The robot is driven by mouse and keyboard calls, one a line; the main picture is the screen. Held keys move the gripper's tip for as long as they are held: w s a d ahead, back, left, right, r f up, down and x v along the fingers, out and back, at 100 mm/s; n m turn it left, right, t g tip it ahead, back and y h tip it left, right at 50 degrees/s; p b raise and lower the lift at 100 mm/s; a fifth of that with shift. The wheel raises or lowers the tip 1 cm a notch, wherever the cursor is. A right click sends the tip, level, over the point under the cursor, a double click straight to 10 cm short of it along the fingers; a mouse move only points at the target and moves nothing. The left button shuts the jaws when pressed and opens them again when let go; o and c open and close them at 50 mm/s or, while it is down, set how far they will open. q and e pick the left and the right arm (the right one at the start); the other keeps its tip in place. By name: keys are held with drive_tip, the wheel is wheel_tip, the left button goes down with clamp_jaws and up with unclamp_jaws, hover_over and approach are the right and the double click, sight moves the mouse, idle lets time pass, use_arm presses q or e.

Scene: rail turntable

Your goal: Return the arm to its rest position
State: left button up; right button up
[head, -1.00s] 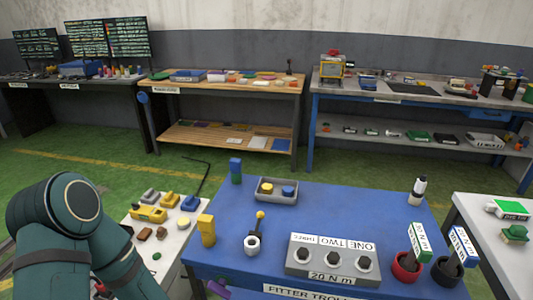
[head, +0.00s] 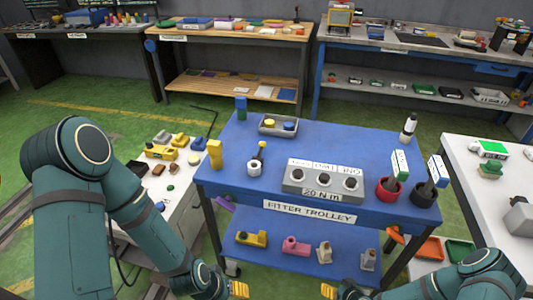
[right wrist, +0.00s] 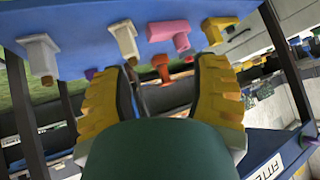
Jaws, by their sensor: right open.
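My right arm comes in at the lower right of the head view, and its gripper (head: 328,291) shows only a yellow fingertip at the bottom edge. In the right wrist view the same gripper (right wrist: 163,72) has its two yellow fingers spread apart with nothing held between them. My left arm comes in from the left of the head view, bent downward. Its gripper (head: 239,290) shows a yellow finger part at the bottom edge, and the rest is cut off. Both grippers are in front of the blue fitter trolley (head: 330,145).
The trolley's lower shelf (head: 275,262) holds several coloured fittings. Its top holds a grey torque block (head: 320,182), a grey tray (head: 266,130), and red (head: 384,195) and black cups (head: 418,200). White side tables stand at left (head: 182,207) and right (head: 480,200).

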drive_tip(key=s+a+r+m+g, duration=0.1)
drive_tip(key=s+a+r+g, duration=0.2)
drive_tip(key=r, duration=0.7)
drive_tip(key=s+a+r+m+g, duration=0.2)
drive_tip(key=s+a+r+g, duration=0.1)
drive_tip(key=s+a+r, duration=0.4)
drive_tip(key=a+r, duration=0.3)
drive_tip(key=a, duration=0.1)
drive_tip(key=shift+s+a+r+g, duration=0.2)
drive_tip(key=shift+r+g, duration=0.1)
